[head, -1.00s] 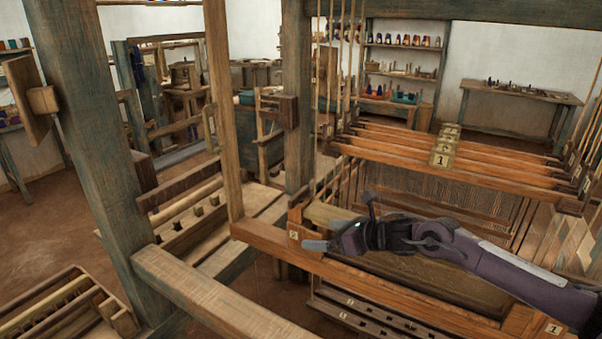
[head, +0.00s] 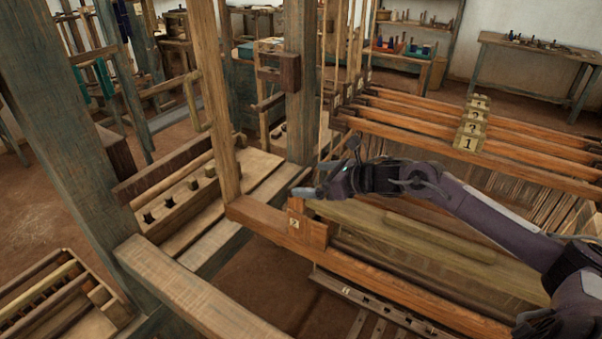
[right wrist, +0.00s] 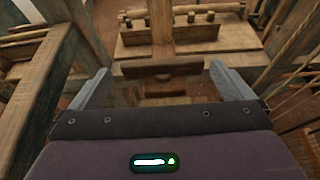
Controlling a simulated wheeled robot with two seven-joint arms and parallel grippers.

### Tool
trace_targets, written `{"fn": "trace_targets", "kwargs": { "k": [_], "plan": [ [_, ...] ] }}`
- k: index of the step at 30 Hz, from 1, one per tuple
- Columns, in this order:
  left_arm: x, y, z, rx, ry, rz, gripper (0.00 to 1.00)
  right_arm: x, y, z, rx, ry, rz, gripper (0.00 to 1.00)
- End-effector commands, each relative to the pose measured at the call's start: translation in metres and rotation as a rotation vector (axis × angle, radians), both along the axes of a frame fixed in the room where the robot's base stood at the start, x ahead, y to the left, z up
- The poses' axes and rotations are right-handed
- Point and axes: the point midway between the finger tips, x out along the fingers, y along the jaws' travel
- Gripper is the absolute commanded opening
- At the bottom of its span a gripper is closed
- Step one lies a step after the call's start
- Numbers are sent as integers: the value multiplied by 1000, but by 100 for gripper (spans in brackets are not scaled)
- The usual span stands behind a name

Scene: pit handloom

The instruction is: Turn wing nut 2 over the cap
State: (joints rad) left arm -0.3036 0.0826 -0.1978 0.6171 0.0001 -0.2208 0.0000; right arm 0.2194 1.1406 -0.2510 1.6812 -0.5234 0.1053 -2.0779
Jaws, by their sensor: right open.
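A small tag reading 2 (head: 294,223) is on the wooden block at the left end of the front beam (head: 370,270). My right gripper (head: 305,192) is just above this block in the head view, with its fingers pointing left. In the right wrist view its two fingers (right wrist: 163,84) are wide apart. A dark brown wooden piece (right wrist: 160,69) shows between and beyond the fingertips; I cannot tell whether it is wing nut 2 or the cap, or whether anything touches it. No wing nut is clear in the head view. My left gripper is not in view.
An upright post (head: 213,100) stands close left of the gripper, and a thicker one (head: 299,80) behind. Shafts with numbered tags (head: 468,143) lie to the right. A bench with pegs (head: 172,207) is at the left.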

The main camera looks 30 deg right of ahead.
Motion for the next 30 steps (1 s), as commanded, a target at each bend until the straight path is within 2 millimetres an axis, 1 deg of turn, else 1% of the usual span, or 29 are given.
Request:
{"fn": "trace_targets", "kwargs": {
  "k": [1,4,9,14,21,23,28,30],
  "plan": [
    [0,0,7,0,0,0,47,8,3,1,7,-1,-4,100],
    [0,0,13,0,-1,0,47,19,12,-4,5,-1,-1,100],
    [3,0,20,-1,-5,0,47,32,18,-13,2,0,-3,100],
    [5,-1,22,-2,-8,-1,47,37,21,-18,-1,3,-1,100],
    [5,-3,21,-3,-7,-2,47,37,21,-19,-2,2,-1,100],
    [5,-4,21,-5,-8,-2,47,37,21,-19,-2,2,-1,93],
    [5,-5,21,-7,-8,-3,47,37,21,-19,-2,2,-2,72],
    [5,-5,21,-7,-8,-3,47,37,21,-19,-2,1,-2,72]
  ]
}}
